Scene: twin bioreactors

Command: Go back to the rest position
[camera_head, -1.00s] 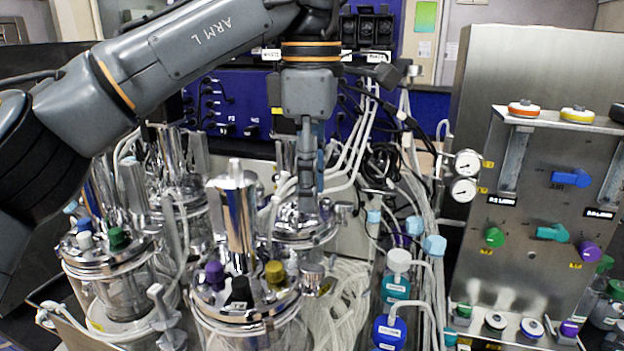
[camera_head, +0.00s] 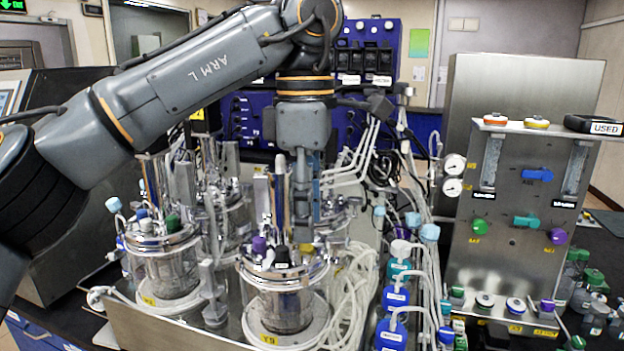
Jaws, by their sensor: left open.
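My left gripper (camera_head: 305,215) hangs pointing down from the left arm, above and just behind the front bioreactor (camera_head: 285,285). It looks open and I see nothing held in it. It partly hides the rear right vessel (camera_head: 335,222). Another glass bioreactor with a steel lid (camera_head: 163,262) stands at the left, with one more vessel (camera_head: 232,215) behind. My right gripper is not in view.
A steel panel with coloured valves (camera_head: 520,220) stands at the right, with gauges (camera_head: 453,176) on its left side. Small bottles (camera_head: 595,312) stand at the lower right.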

